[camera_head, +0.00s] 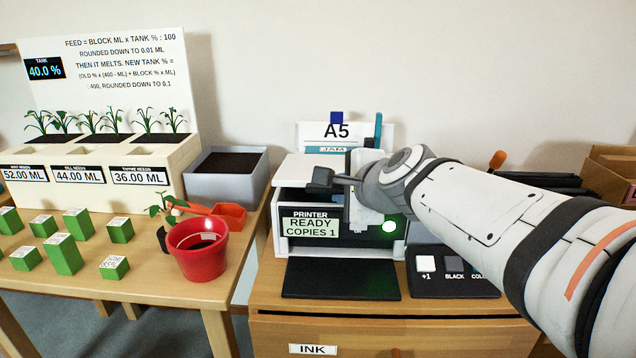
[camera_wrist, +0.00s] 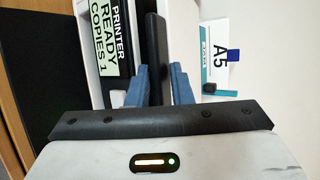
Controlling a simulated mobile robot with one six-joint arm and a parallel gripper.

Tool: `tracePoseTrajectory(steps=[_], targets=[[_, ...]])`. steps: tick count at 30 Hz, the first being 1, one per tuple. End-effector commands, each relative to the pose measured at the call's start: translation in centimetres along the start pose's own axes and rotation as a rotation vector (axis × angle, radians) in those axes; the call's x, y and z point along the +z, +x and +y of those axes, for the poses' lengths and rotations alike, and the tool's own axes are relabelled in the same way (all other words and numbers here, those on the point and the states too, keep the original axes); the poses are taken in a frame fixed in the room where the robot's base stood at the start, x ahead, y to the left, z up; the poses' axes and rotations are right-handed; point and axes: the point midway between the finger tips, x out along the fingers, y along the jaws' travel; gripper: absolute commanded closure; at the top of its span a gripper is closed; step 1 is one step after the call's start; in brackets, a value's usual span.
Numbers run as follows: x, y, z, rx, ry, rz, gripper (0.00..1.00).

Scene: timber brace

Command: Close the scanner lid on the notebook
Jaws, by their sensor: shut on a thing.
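The printer (camera_head: 300,245) stands on a wooden cabinet, its front display reading READY, COPIES 1. Its white scanner lid (camera_head: 294,170) appears nearly level on top; my arm covers its right part, and I cannot tell whether it is fully down. My gripper (camera_head: 340,181) reaches in from the right over the printer's front. In the wrist view, its blue fingers (camera_wrist: 158,88) are shut on a dark bar (camera_wrist: 157,45), which looks like the lid's handle; it also shows in the head view (camera_head: 320,178). I cannot make out the notebook.
A black tray (camera_head: 340,278) sticks out below the printer, beside a button panel (camera_head: 453,275). An A5 card (camera_head: 312,135) stands behind. A red pot (camera_head: 200,248), green blocks (camera_head: 64,254) and a planter (camera_head: 100,155) are on the left table.

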Motion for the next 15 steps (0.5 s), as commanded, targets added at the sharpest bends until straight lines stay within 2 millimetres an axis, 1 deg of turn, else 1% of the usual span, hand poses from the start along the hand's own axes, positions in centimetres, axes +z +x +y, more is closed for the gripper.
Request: tracePoseTrajectory(steps=[1,3,4,8,15], targets=[[-0.17,0.42,0.93,0.02,0.005,0.0,1.0],[-0.15,0.44,0.96,0.021,0.004,-0.001,1.0],[-0.15,0.44,0.97,0.021,0.004,-0.001,0.79],[-0.13,0.45,0.94,0.02,0.003,-0.001,0.68],[-0.06,0.38,0.73,0.017,0.002,-0.001,0.67]])
